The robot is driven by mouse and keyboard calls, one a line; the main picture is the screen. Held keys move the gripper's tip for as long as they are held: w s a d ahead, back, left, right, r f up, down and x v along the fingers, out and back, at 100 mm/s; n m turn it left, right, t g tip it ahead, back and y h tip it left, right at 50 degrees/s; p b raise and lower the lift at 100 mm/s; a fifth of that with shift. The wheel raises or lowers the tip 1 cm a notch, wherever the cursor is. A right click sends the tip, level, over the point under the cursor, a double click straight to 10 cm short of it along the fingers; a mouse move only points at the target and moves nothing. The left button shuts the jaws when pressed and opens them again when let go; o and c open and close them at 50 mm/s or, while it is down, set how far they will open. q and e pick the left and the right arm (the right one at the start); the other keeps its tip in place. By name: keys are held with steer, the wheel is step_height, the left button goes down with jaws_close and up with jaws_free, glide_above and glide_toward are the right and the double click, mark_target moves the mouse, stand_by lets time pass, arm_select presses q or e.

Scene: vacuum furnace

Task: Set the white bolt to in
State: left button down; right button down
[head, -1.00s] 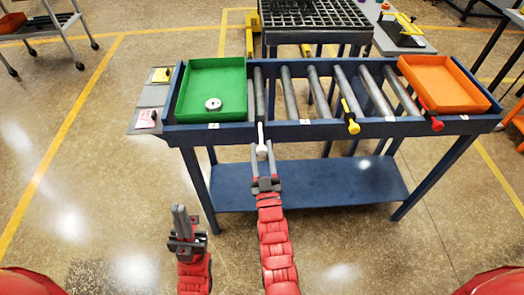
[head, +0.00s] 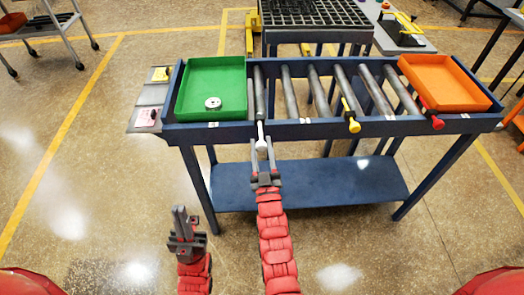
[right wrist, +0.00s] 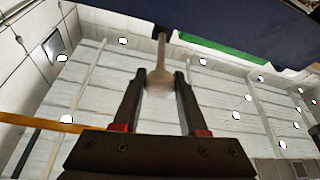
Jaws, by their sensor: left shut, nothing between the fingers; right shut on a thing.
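The white bolt (head: 262,145) sticks out from the front rail of the blue roller table (head: 330,130), just right of the green tray (head: 240,75). A length of its shaft shows between the rail and its round knob. My right gripper (head: 262,143) is shut on the knob from the front. In the right wrist view the knob (right wrist: 160,86) sits between the two fingertips (right wrist: 160,78), with the shaft running up to the rail. My left gripper (head: 181,210) is shut and empty, low in front of the table, apart from everything.
A yellow bolt (head: 353,126) and a red bolt (head: 437,122) sit farther right on the same rail. The green tray holds a small metal disc (head: 212,103). An orange tray (head: 445,83) stands at the right end. The floor in front is clear.

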mark_target(260, 130)
steer(key=w+b, duration=0.2)
steer(key=w, duration=0.1)
steer(key=w+b, duration=0.1)
steer(key=w, duration=0.2)
steer(key=shift+a+f+b, duration=0.15)
steer(key=shift+a+b, duration=0.05)
steer(key=shift+b, duration=0.15)
steer(key=shift+r, duration=0.3)
steer(key=c, duration=0.9)
jaws_free()
steer(key=o, duration=0.5)
steer(key=shift+w+f, duration=0.15)
steer(key=shift+w, duration=0.05)
steer(key=shift+c, duration=0.2)
steer(key=shift+s, duration=0.1)
steer(key=b+v, duration=0.1)
steer(key=v, duration=1.6)
steer(key=shift+s+b, duration=0.15)
steer(key=shift+b, duration=0.15)
